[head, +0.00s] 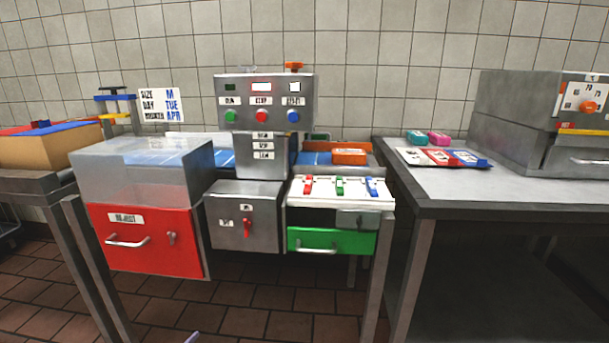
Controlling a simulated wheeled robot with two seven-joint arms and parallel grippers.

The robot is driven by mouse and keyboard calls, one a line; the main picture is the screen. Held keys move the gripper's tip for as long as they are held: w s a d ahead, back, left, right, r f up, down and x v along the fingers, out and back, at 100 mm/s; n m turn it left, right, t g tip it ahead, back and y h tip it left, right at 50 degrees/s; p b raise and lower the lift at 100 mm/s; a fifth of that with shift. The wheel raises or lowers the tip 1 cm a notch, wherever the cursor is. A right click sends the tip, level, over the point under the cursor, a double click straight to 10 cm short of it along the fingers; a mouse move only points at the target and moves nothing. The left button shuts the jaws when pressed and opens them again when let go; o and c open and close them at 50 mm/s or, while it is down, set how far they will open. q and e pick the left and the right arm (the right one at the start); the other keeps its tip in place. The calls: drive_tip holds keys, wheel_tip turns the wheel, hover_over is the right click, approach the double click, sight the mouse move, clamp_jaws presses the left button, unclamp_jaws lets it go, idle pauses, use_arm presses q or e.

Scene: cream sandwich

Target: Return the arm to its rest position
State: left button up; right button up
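Neither of my grippers can be made out in the head view. A small pale lilac tip (192,338) pokes in at the bottom edge, left of the middle, and I cannot tell what it belongs to. In front of me stands a grey machine (262,102) with green, red and blue buttons. Below it are a red drawer (150,240) with a handle, a grey box (243,215) with a red lever, and a green drawer (332,240); both drawers look shut.
A clear-sided cover (145,175) stands over the belt's left part. A white panel (340,192) holds red, green and blue switches. At the right, a grey table (470,195) bears coloured cards (442,157) and a metal appliance (530,115). A cardboard box (45,150) stands at the far left.

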use_arm(q)
drive_tip(key=s+d+f+n+g+h, duration=0.25)
drive_tip(key=s+f+n+g, duration=0.65)
drive_tip(key=s+f, duration=1.55)
drive_tip(key=s+a+r+p, duration=0.1)
drive_tip(key=s+r+p, duration=0.4)
drive_tip(key=p, duration=0.6)
drive_tip(key=s+a+r+m+g+p, duration=0.1)
drive_tip(key=s+r+p, duration=0.4)
drive_tip(key=s+p, duration=0.4)
drive_tip(key=shift+s+a+r+p, duration=0.15)
drive_tip(key=shift+s+a+p, duration=0.15)
drive_tip(key=shift+p, duration=0.75)
use_arm(e)
drive_tip(key=s+d+r, duration=0.3)
drive_tip(key=s+r, duration=0.6)
drive_tip(key=s, duration=0.4)
drive_tip(key=shift+s+r+n, duration=0.3)
drive_tip(key=shift+s+r, duration=0.05)
